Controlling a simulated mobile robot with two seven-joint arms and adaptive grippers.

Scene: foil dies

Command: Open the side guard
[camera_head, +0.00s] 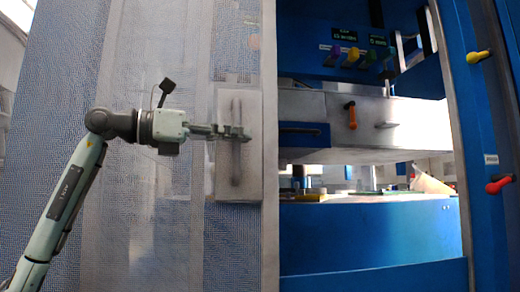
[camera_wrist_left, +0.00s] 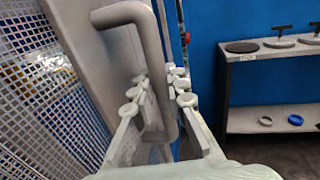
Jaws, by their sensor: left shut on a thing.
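The side guard (camera_head: 150,50) is a tall see-through mesh panel in a grey frame, filling the left half of the head view. Its upright grey bar handle (camera_head: 236,168) sits on a pale plate (camera_head: 252,110) near the guard's right edge. My left gripper (camera_head: 236,132) reaches in from the left and is shut on the handle. In the left wrist view, the handle (camera_wrist_left: 152,40) passes between the fingers (camera_wrist_left: 155,100), and the mesh (camera_wrist_left: 40,90) is at the left. My right gripper is not in view.
Right of the guard, the blue press shows a white block (camera_head: 370,115) with an orange lever (camera_head: 351,115) above a bed. Yellow (camera_head: 478,57) and red (camera_head: 499,184) handles are on the right post. The wrist view shows a grey shelf (camera_wrist_left: 270,50) with several parts.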

